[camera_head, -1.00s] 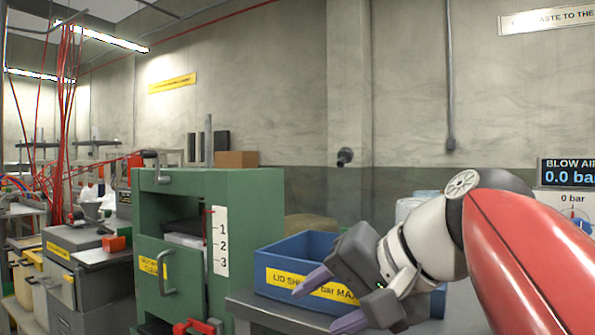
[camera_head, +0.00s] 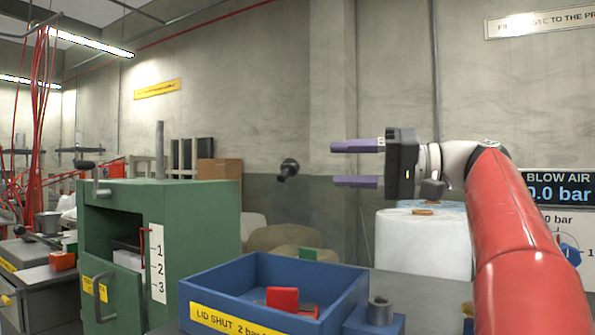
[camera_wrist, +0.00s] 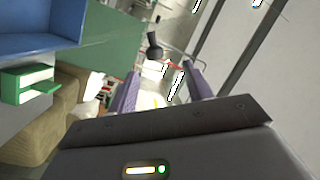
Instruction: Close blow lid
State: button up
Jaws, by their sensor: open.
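An open-topped blue box (camera_head: 215,290) labelled "LID SHUT 2 bar…" stands at bottom centre in the head view. A red block (camera_head: 282,298) shows inside it. No lid covers the box, and I cannot make out a separate lid. A blue wall (camera_wrist: 35,38) shows at upper left in the wrist view. My gripper (camera_head: 335,164) is open and empty, with purple fingers pointing left, above the box in the picture. Its fingers (camera_wrist: 160,75) also show in the wrist view. A dark knob (camera_head: 288,169) appears left of the fingertips, apart from them; its mounting is unclear.
A green cabinet (camera_head: 205,225) with a handle and a numbered scale stands at left. A small blue block with a grey cylinder (camera_head: 380,311) sits beside the box. A white drum (camera_head: 420,240) stands behind my arm. A display (camera_head: 558,187) reads 0.0 bar.

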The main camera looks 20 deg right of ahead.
send_over(302, 207)
jog(key=shift+w+d+f, duration=0.1)
jog(key=shift+w+f, duration=0.3)
grip_shut()
dwell(0.3)
